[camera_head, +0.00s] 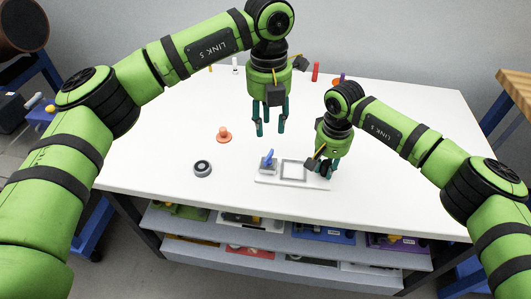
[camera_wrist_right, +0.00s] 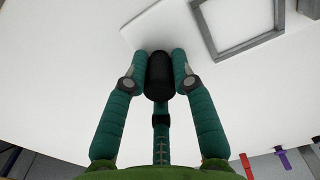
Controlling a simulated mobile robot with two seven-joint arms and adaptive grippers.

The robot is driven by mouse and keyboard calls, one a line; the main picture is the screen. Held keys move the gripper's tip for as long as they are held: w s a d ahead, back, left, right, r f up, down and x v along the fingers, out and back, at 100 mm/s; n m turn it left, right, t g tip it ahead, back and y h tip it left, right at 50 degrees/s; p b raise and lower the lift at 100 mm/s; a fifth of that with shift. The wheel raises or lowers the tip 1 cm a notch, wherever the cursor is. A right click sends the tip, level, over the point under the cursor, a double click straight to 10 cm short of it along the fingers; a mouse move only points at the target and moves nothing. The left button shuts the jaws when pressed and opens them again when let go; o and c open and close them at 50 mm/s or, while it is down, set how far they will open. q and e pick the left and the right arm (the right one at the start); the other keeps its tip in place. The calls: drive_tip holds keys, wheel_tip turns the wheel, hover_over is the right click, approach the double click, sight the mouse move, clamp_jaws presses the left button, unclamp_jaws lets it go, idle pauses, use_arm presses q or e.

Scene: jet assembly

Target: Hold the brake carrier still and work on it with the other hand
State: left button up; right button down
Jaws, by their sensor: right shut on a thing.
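A pale flat plate (camera_head: 318,184) lies near the table's front edge; it may be the brake carrier, but I cannot tell for sure. It bears a grey square frame (camera_head: 293,170) and, at its left, a grey block with a blue upright piece (camera_head: 268,159). The frame also shows in the right wrist view (camera_wrist_right: 238,52). My right gripper (camera_head: 326,170) is at the plate's right end, shut on a black cylinder (camera_wrist_right: 160,76). Whether the cylinder touches the plate is hidden. My left gripper (camera_head: 270,132) hangs above the table behind the plate, fingers apart and empty.
A grey ring with a dark centre (camera_head: 202,168) and an orange knobbed piece (camera_head: 223,134) lie left of the plate. A red cylinder (camera_head: 315,72) and a white one (camera_head: 235,66) stand at the back. The white table's left and right sides are clear.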

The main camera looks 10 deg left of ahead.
sight(269, 159)
use_arm(q)
drive_tip(key=shift+m, duration=0.8)
drive_tip(key=f, duration=0.4)
drive_tip(key=w+f, duration=0.1)
drive_tip(key=f, duration=0.3)
drive_tip(key=a+f, duration=0.1)
drive_tip(key=f, duration=0.4)
drive_tip(key=shift+w, duration=0.3)
clamp_jaws()
